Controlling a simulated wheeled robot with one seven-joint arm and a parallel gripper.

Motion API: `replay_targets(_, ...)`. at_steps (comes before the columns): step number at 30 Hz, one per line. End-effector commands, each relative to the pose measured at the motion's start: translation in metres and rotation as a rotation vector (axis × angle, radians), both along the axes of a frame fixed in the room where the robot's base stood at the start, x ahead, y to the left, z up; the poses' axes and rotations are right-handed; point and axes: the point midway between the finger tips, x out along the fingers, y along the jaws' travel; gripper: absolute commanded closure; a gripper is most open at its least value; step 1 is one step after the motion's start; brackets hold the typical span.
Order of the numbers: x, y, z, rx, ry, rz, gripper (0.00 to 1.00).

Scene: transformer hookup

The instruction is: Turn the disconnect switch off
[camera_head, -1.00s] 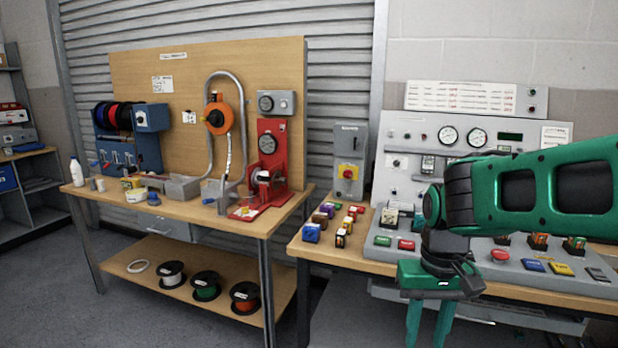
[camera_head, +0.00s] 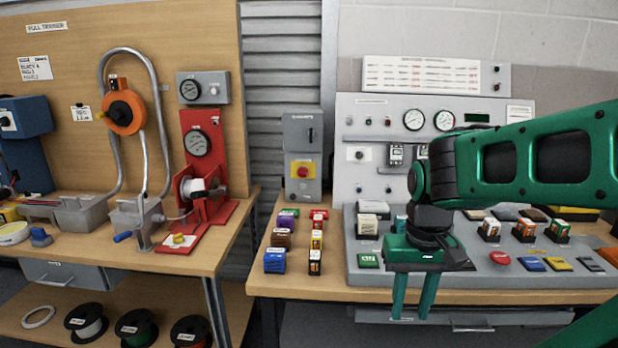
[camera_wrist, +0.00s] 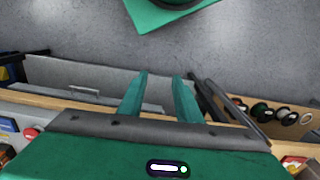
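The disconnect switch is likely the grey wall box (camera_head: 302,145) with a red knob on a yellow plate (camera_head: 303,170) and a dark slot at its upper right. It stands at the back of the right bench, left of the meter panel. The knob's exact setting is too small to tell. My gripper (camera_head: 412,305) hangs pointing down in front of the right bench's front edge, to the right of and nearer than the box. Its two green fingers are apart with nothing between them, as the wrist view (camera_wrist: 158,98) also shows.
The right bench (camera_head: 262,290) holds several small coloured blocks (camera_head: 285,240) in front of the box. A sloped grey console (camera_head: 480,268) with buttons lies behind my gripper. The left bench (camera_head: 190,262) carries a red winder (camera_head: 205,165). A gap separates the benches.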

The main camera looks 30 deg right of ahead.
Motion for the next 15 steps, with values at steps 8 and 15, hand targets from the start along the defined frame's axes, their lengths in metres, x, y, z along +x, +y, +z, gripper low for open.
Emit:
replay_targets(8,-0.007,0.000,0.004,-0.002,-0.011,0.000,0.47)
replay_targets(15,0.059,-0.030,0.005,-0.086,-0.114,-0.035,0.47)
